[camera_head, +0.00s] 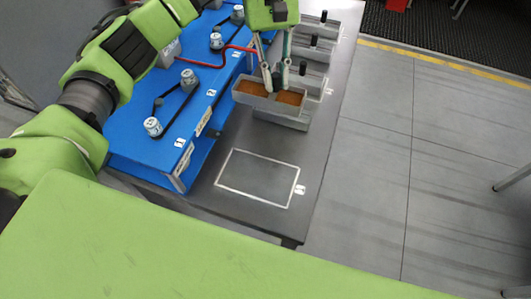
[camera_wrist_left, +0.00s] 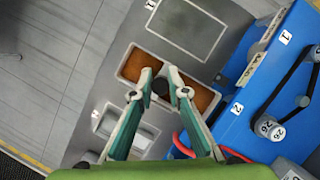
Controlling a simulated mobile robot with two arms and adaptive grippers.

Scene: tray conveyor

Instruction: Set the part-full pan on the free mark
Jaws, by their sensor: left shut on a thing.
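My left gripper (camera_head: 277,82) is shut on the dark knob in the middle of the part-full pan (camera_head: 254,102). The pan is a grey rectangular tray with brown filling on both sides of the knob. It is held roughly level above the dark table. In the left wrist view the pan (camera_wrist_left: 124,68) shows below the left gripper (camera_wrist_left: 161,90), whose fingers cover its middle. The free mark (camera_head: 257,178) is an empty white rectangle outline on the near part of the table. It also shows in the wrist view (camera_wrist_left: 188,27). My right gripper is out of view.
Several grey pans (camera_head: 316,50) with black knobs stand along the table beyond the held pan. Another grey shape (camera_head: 290,122) shows just below it. A blue unit (camera_head: 150,140) with rollers, belts and a red cable borders the mark on the left. Open floor lies right.

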